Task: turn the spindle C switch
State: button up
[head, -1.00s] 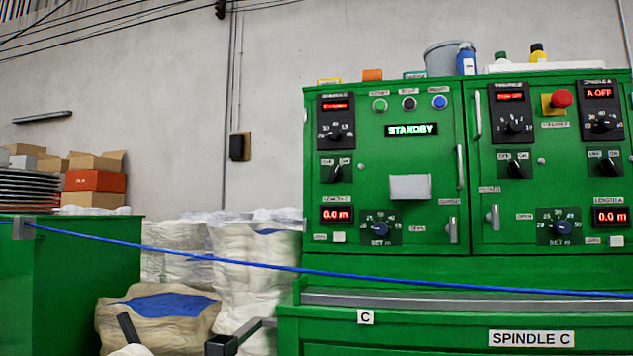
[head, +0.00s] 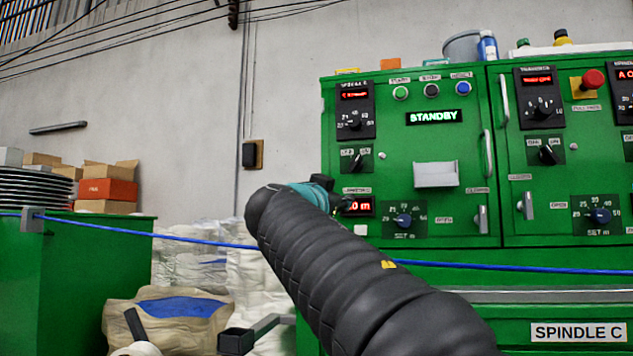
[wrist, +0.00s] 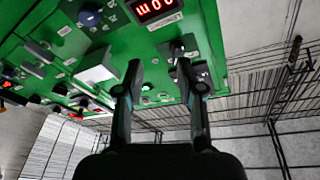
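The spindle C switch (head: 355,161) is a small black rotary knob on a dark plate on the left door of the green cabinet. It sits below the spindle C dial (head: 355,122) and above the red length display (head: 358,206). Its handle looks tilted toward the upper right. In the wrist view, which is inverted, the switch (wrist: 176,48) appears just beyond the fingers, near the right one. My gripper (wrist: 158,68) is open with nothing between its fingers. In the head view my arm covers part of the display, and the fingers are mostly hidden.
A blue cable (head: 190,237) runs across the front, passing behind my arm. A white box (head: 436,175) juts from the door right of the switch. Door handles (head: 487,155) stick out farther right. Bagged material (head: 170,312) lies below left.

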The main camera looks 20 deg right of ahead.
aim_at(354, 164)
jog(key=shift+m+t+h, duration=0.3)
jog(key=shift+m+h, duration=0.5)
jog(key=shift+m, duration=0.1)
jog(key=w+d+r+p, duration=0.2)
jog(key=r, duration=0.1)
jog(key=w+d+r+p, duration=0.1)
jog(key=w+d+r, duration=0.1)
jog(key=w+d, duration=0.1)
jog(key=w+d+r+p, duration=0.2)
jog(key=w+r, duration=0.1)
jog(key=shift+w+d+r+p, duration=0.25)
jog(key=shift+r+p, duration=0.05)
jog(key=shift+p, duration=0.05)
jog(key=shift+p+x, duration=0.3)
jog(key=shift+x, duration=0.45)
jog(key=shift+f, duration=0.15)
grip_shut()
